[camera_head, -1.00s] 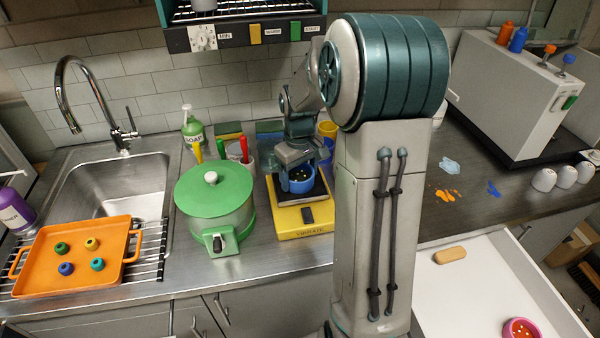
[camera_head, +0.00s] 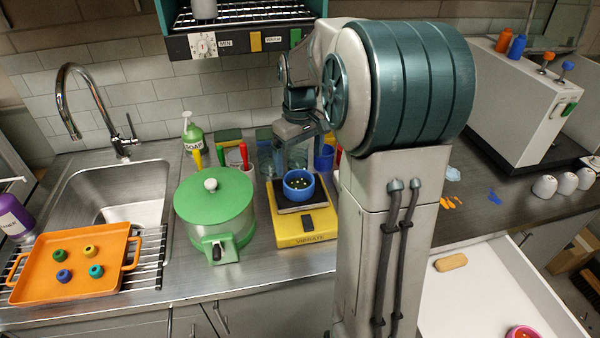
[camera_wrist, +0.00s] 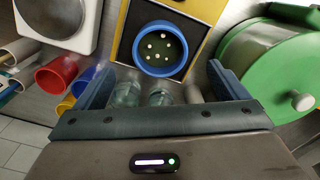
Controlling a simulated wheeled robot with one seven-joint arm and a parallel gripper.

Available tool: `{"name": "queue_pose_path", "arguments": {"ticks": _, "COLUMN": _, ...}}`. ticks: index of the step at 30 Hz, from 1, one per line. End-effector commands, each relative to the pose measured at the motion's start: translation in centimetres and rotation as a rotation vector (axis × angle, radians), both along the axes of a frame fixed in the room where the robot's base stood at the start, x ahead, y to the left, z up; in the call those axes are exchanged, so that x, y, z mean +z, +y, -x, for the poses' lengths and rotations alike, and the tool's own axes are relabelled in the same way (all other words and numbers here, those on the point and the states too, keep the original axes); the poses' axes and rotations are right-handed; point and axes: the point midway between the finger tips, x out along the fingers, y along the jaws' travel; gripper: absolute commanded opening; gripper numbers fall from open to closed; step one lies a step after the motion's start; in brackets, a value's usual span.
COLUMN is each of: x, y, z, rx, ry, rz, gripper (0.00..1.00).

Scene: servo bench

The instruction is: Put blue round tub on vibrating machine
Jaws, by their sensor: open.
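The blue round tub (camera_head: 299,184) stands upright on the dark top plate of the yellow vibrating machine (camera_head: 304,226). In the wrist view the tub (camera_wrist: 160,48) holds several small pale bits on a dark inside, and the machine's yellow edge (camera_wrist: 122,30) shows around the plate. My gripper (camera_head: 305,140) is above and behind the tub, apart from it. In the wrist view its two blue fingers (camera_wrist: 165,85) are spread wide with nothing held between them.
A green lidded pot (camera_head: 214,205) stands just left of the machine. Behind are glass jars (camera_wrist: 140,95) and coloured cups (camera_wrist: 57,75). An orange tray (camera_head: 75,262) with small coloured rings lies by the sink (camera_head: 125,190). An oven (camera_head: 245,40) hangs above.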

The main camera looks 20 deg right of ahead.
Motion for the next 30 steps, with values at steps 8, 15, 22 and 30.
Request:
{"name": "queue_pose_path", "arguments": {"ticks": 8, "x": 3.5, "y": 0.0, "z": 0.0, "rx": 0.000, "ry": 0.000, "rz": 0.000, "gripper": 0.93}}
{"name": "queue_pose_path", "arguments": {"ticks": 15, "x": 4.6, "y": 2.3, "z": 2.7, "rx": -0.026, "ry": -0.034, "rz": 0.020, "gripper": 0.93}}
{"name": "queue_pose_path", "arguments": {"ticks": 22, "x": 4.6, "y": 5.8, "z": 8.5, "rx": -0.095, "ry": -0.110, "rz": 0.036, "gripper": 0.93}}
{"name": "queue_pose_path", "arguments": {"ticks": 30, "x": 2.8, "y": 8.6, "z": 15.4, "rx": -0.180, "ry": -0.202, "rz": 0.011, "gripper": 0.93}}
